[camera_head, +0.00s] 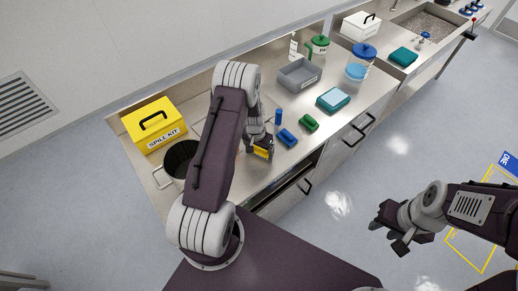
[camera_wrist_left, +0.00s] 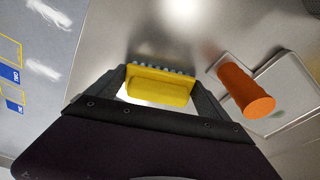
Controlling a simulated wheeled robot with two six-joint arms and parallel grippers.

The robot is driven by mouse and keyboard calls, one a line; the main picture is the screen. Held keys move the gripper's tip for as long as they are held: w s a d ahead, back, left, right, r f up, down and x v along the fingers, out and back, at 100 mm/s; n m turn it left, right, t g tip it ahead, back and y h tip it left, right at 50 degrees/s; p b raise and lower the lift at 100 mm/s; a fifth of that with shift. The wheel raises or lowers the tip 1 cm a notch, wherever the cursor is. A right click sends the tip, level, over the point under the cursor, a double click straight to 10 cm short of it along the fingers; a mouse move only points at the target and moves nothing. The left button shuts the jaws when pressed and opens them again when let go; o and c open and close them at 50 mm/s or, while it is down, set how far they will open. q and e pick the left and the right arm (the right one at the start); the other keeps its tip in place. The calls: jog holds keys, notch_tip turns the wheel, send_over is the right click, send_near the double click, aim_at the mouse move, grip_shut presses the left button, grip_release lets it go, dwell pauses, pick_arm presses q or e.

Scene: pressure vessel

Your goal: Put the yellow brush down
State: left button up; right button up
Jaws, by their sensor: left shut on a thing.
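The yellow brush (camera_head: 262,153) is in my left gripper (camera_head: 261,148), low over the front part of the steel counter near its edge. In the left wrist view the yellow brush (camera_wrist_left: 158,90) sits between both fingers, its grey bristles along the far side. My left gripper (camera_wrist_left: 160,84) is shut on it. I cannot tell whether the bristles touch the counter. A blue brush (camera_head: 288,137) and a green brush (camera_head: 309,123) lie to the right on the counter. My right gripper (camera_head: 390,228) is open and empty over the floor.
A blue cylinder (camera_head: 278,116) stands behind the brushes. A dark pot (camera_head: 180,160) and yellow spill kit (camera_head: 153,125) stand left. The wrist view shows an orange cylinder (camera_wrist_left: 245,90).

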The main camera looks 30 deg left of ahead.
pick_arm(q)
jog(key=o, duration=1)
jog(key=shift+o, duration=0.3)
